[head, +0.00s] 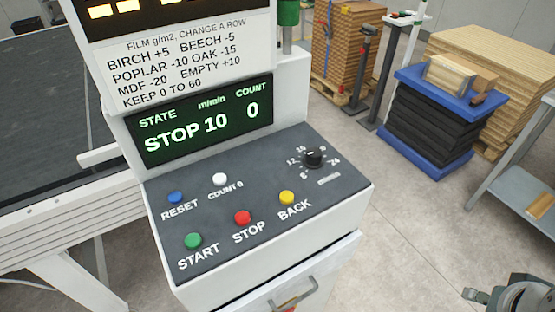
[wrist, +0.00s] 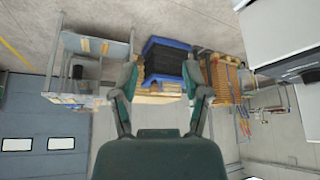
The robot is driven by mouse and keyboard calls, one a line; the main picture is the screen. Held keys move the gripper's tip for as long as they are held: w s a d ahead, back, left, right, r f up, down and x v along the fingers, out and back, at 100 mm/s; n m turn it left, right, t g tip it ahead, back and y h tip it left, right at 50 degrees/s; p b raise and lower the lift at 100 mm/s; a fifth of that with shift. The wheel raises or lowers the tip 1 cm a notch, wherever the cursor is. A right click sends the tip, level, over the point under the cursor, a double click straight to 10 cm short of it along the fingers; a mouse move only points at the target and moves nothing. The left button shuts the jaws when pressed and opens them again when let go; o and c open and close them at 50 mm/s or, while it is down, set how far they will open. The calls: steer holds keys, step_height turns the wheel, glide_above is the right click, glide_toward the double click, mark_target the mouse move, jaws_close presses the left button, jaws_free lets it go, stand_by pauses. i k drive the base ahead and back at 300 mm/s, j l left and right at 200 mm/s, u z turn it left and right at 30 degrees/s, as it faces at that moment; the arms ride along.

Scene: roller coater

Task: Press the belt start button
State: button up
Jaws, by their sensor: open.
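The green START button (head: 193,241) is at the front left of the sloped dark control panel (head: 225,226). The red STOP button (head: 242,217) and yellow BACK button (head: 287,198) sit to its right in the same row. The display (head: 203,120) above reads STATE STOP, 10 m/min, COUNT 0. In the wrist view my gripper (wrist: 160,85) is open and empty, with its two fingers apart. It points away from the panel's buttons, and the wrist view appears upside down. In the head view only part of my arm shows at the bottom right corner, well right of the panel.
Blue RESET (head: 175,198) and white COUNT 0 (head: 220,180) buttons and a black speed knob (head: 314,157) are behind the front row. A conveyor (head: 40,120) lies left. A blue-topped stack (head: 432,119) and a grey table (head: 520,175) stand right. Floor between is clear.

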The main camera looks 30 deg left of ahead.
mark_target(193, 241)
steer(key=u, duration=1.8)
